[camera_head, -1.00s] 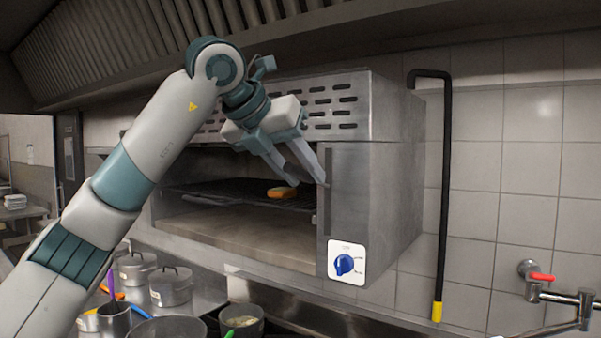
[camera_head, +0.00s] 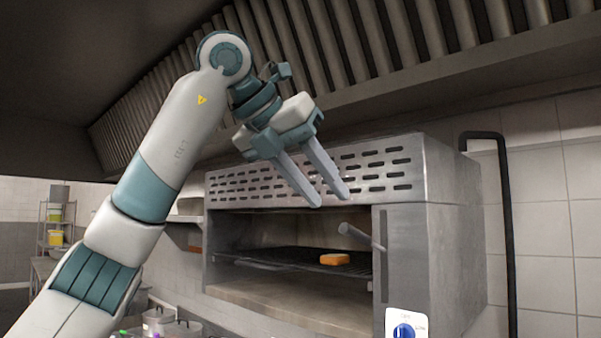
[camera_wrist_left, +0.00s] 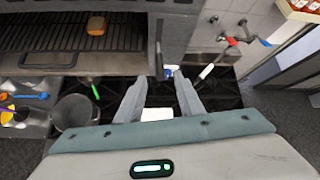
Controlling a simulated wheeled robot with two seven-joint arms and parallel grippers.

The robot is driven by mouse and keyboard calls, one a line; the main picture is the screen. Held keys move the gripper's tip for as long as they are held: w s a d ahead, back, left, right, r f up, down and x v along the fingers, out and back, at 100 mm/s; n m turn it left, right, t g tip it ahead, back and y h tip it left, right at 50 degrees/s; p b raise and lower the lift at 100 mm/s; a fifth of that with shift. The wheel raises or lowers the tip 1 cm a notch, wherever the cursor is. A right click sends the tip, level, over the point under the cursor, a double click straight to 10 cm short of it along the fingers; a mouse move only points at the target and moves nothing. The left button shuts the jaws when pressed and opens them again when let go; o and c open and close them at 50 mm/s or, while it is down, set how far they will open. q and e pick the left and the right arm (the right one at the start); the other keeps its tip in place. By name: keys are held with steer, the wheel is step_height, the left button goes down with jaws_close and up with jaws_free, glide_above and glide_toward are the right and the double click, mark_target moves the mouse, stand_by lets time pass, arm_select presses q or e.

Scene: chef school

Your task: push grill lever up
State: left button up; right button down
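The grill (camera_head: 345,190) is a steel box with a slotted upper front and an open cavity. Its grey lever (camera_head: 358,236) sticks out from a dark vertical slot in the right front panel, beside the cavity opening. My left gripper (camera_head: 333,200) is above the lever, in front of the slotted upper front. Its two fingers are parted and point down, with nothing between them in the head view. The left wrist view also shows the parted fingers (camera_wrist_left: 160,98). My right gripper is in neither view.
An orange-brown piece of food (camera_head: 334,259) lies on the grill's dark rack (camera_head: 290,257). A blue knob (camera_head: 403,332) is on a white plate below the panel. A ribbed hood (camera_head: 400,40) hangs above. A black pipe (camera_head: 508,230) runs down the tiled wall at right.

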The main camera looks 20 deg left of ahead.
arm_select(q)
steer(key=b+v, duration=0.1)
steer(key=v, duration=0.5)
steer(key=shift+w, duration=0.1)
stand_by(0.5)
